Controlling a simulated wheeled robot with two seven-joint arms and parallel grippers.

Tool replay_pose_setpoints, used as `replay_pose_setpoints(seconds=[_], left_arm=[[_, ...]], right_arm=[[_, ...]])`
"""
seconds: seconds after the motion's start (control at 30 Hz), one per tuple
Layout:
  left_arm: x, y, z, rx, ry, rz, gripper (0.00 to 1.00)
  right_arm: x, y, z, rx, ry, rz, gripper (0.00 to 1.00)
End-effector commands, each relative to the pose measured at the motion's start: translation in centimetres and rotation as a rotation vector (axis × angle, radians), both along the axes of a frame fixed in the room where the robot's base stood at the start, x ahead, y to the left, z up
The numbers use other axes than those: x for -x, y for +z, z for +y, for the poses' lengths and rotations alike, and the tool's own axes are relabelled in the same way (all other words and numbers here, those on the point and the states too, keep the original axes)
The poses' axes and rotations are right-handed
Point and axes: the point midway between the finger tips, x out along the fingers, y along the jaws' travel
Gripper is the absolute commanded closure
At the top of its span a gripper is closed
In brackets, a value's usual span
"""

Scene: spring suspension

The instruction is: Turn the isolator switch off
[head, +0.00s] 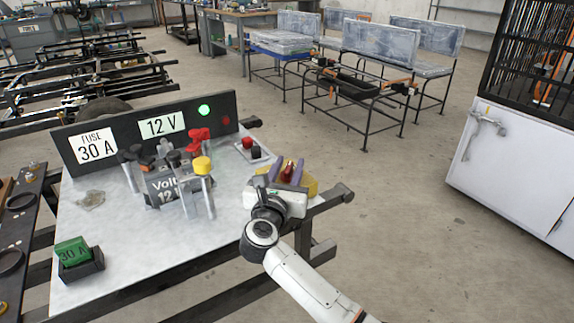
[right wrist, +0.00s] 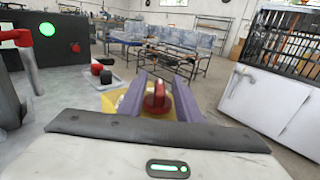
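The isolator switch is a yellow box (head: 309,185) with a red handle (head: 288,168) at the right end of the white-topped bench. My right gripper (head: 287,172) reaches it, with its two purple fingers apart on either side of the handle. In the right wrist view the red handle (right wrist: 157,98) stands between the fingers (right wrist: 155,78), and yellow shows beside them. I cannot tell whether either finger touches the handle. The gripper hides much of the switch. My left gripper is not in view.
A panel (head: 145,130) with fuse and 12 V labels and a lit green lamp (head: 204,110) stands at the bench's back. A battery with posts (head: 170,185), a small base with red and black knobs (head: 251,148), and a green fuse block (head: 74,253) are left of the gripper.

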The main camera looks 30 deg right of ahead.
Motion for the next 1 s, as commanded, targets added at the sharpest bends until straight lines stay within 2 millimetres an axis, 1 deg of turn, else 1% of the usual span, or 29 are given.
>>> replay_pose_setpoints(seconds=[0.13,0.17,0.2,0.33,0.53,0.67,0.77,0.87,1.0], left_arm=[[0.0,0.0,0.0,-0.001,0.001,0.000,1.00],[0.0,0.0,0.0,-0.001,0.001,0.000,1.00],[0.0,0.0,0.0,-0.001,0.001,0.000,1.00],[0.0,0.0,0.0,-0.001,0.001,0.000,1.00],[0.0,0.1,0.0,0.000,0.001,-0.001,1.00],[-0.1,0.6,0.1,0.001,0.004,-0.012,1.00],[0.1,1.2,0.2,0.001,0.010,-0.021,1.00],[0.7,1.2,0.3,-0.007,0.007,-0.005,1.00],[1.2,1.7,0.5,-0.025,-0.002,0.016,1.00]], right_arm=[[0.0,0.0,0.0,0.000,0.000,0.000,0.69],[0.0,0.0,0.0,0.000,0.000,0.000,0.70],[0.0,0.0,0.0,0.000,0.000,0.000,0.77],[0.0,0.0,0.0,0.000,0.000,0.000,0.99],[0.0,0.0,0.0,-0.001,0.003,0.001,1.00],[0.1,0.0,0.0,-0.001,0.023,0.002,1.00],[0.1,0.1,-0.1,0.000,0.058,0.004,1.00],[0.2,0.2,-0.1,-0.001,0.111,0.006,1.00],[0.2,0.3,-0.1,0.000,0.217,0.006,1.00]])
